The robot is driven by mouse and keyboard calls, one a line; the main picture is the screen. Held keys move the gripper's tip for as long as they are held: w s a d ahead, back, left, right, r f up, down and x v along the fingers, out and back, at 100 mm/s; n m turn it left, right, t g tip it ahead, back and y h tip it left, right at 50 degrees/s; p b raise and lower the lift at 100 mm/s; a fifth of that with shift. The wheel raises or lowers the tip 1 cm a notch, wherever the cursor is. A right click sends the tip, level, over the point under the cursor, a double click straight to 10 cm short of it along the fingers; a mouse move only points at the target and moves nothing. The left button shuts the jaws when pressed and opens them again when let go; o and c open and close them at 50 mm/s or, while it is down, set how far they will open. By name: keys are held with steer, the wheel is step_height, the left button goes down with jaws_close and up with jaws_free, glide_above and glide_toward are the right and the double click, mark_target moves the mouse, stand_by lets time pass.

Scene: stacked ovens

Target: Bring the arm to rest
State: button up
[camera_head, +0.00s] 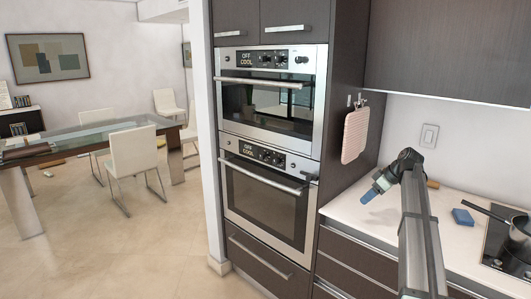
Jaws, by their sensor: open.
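My arm (416,235) rises from the lower right and bends at its top over the white counter. My gripper (367,198), with bluish tips, points down and to the left near the counter's left end, in front of the dark side panel. It is open, and I see nothing held between its fingers. It looks apart from the ovens. The upper oven (270,105) and the lower oven (262,200) are stacked in a dark cabinet. Both doors are shut, and both displays read OFF COOL.
A pinkish cloth (355,135) hangs from a hook on the panel. A blue sponge (463,217) and a pot (522,240) on the cooktop (497,250) are right of my arm. Dark upper cabinets (450,55) hang above. Open floor (130,245) lies left.

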steer(key=s+a+f+g, duration=0.1)
steer(key=a+f+g, duration=0.1)
steer(key=a+f, duration=1.15)
steer(key=s+a+f+m+g, duration=0.1)
steer(key=s+a+f+m, duration=0.1)
steer(key=s+f, duration=0.55)
steer(key=s+a+f+m+g+h, duration=0.1)
steer(key=s+a+f, duration=0.3)
steer(key=f, duration=0.7)
steer(key=s+a+f+m+g, duration=0.1)
steer(key=s+f+m, duration=0.1)
steer(key=s+f, duration=0.65)
steer(key=s+a+f+m+g+h, duration=0.2)
steer(key=s+a+f+g, duration=0.1)
steer(key=s+f, duration=1.35)
steer(key=s+f+m+g+h, duration=0.1)
steer(key=s, duration=1.1)
steer(key=s+f+m+g+h, duration=0.1)
steer(key=s+f, duration=0.1)
steer(key=s, duration=1)
steer(key=shift+s+f+m+g, duration=0.3)
steer(key=shift+s+g, duration=0.1)
